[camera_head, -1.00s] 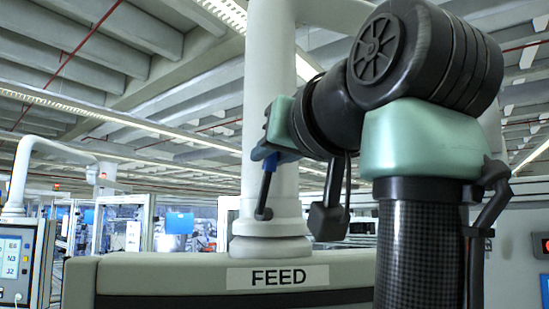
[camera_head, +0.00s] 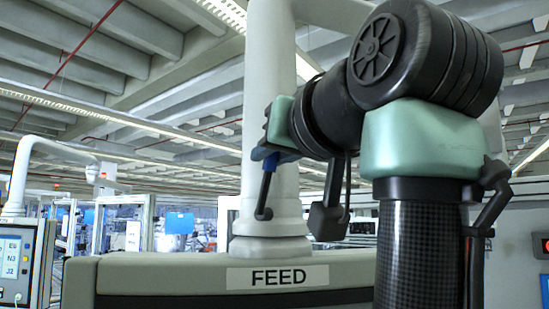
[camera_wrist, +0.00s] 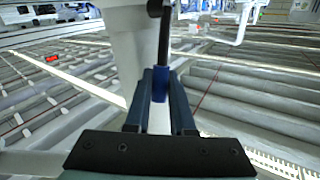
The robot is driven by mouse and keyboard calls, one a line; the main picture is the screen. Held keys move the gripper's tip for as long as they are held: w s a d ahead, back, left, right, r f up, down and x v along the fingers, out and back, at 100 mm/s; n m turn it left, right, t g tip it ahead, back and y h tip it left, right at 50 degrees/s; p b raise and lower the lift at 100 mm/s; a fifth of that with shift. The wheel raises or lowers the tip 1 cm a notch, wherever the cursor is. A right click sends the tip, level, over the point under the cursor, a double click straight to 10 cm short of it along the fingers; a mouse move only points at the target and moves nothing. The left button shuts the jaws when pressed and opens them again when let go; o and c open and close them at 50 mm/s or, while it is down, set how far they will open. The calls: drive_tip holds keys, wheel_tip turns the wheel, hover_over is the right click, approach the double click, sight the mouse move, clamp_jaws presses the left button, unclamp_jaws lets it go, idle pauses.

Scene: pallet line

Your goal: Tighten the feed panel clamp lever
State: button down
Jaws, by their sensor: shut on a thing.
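The clamp lever (camera_head: 265,193) is a black handle with a knob at its low end and a blue part at its top. It hangs steeply down in front of the white column above the feed panel (camera_head: 125,283). My gripper (camera_head: 263,153) is at the lever's top end, with its fingers around the blue part. In the wrist view, my gripper (camera_wrist: 160,76) is shut on the blue part of the lever (camera_wrist: 160,88), between the two dark fingers. The black handle runs on beyond the fingertips. The clamp's joint with the column is not clearly visible.
The thick white column (camera_head: 270,110) stands right behind the lever and meets the panel top. The panel carries a FEED label (camera_head: 278,276). A control box with a screen (camera_head: 17,262) stands at the left. My own arm fills the right side.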

drive_tip(key=shift+r, duration=0.1)
drive_tip(key=shift+w+a+r+n+g, duration=0.1)
drive_tip(key=shift+w+a+n+g, duration=0.1)
drive_tip(key=shift+a+n+g, duration=0.25)
drive_tip(key=shift+d, duration=0.1)
drive_tip(key=c, duration=0.8)
unclamp_jaws()
drive_tip(key=shift+o, duration=0.2)
drive_tip(key=shift+s+d+b, duration=0.2)
drive_tip(key=shift+s+b, duration=0.25)
drive_tip(key=shift+b, duration=0.05)
drive_tip(key=b+v, duration=0.6)
drive_tip(key=v, duration=0.6)
